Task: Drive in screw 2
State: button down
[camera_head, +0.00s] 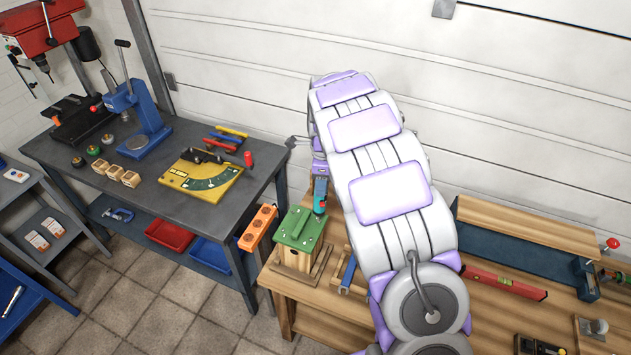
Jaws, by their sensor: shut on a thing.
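A small wooden box with a green roof (298,229), like a birdhouse, stands on the left end of the wooden workbench (335,310). My gripper (320,172) is just above the roof's right side, partly hidden behind my arm. It is shut on a teal and dark driver-like tool (320,192) with a red lower part. The tool points down; its tip appears close to the roof's right edge, but I cannot tell whether it touches.
An orange block with holes (258,228) hangs at the bench's left end. A blue-handled tool (347,273) lies right of the box. A grey metal table (215,215) with tools stands left.

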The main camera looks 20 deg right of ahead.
jog(key=shift+w+d+f, duration=0.1)
jog(key=shift+d, duration=0.4)
jog(key=shift+d+f+p, duration=0.1)
jog(key=shift+d+p, duration=0.1)
jog(key=shift+p, duration=0.25)
jog(key=shift+d, duration=0.65)
dwell(0.4)
jog(key=shift+a+f, duration=0.2)
jog(key=shift+a, duration=0.05)
jog(key=shift+r+p, duration=0.15)
jog(key=shift+p, duration=0.45)
dwell(1.6)
jog(key=shift+f, duration=0.3)
dwell(1.2)
